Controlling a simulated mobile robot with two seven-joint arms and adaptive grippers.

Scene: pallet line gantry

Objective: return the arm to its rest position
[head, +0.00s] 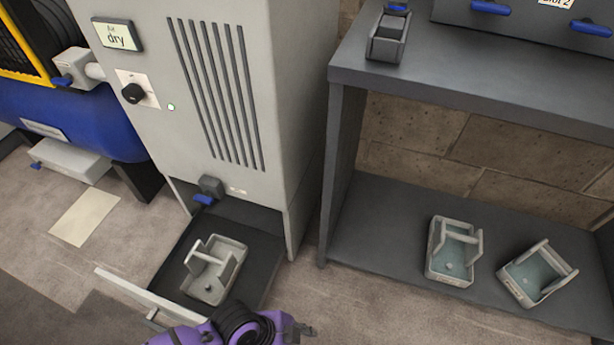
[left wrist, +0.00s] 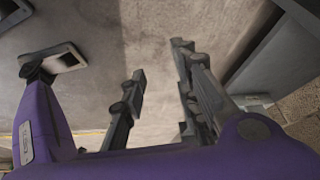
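My left gripper (left wrist: 159,62) shows in the left wrist view. Its two dark fingers stand apart with a clear gap and nothing between them, only floor behind. In the head view a purple and black part of my arm (head: 240,328) shows at the bottom edge, in front of the cabinet's pulled-out drawer; I cannot make out fingertips there. My right gripper is not in view.
A grey cabinet (head: 225,70) has an open bottom drawer (head: 257,270) holding a grey caddy (head: 224,283). A dark shelf unit (head: 345,180) stands right, with two caddies (head: 454,250) (head: 537,273) on its lower shelf. A blue tank (head: 75,118) is left. Floor shows between.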

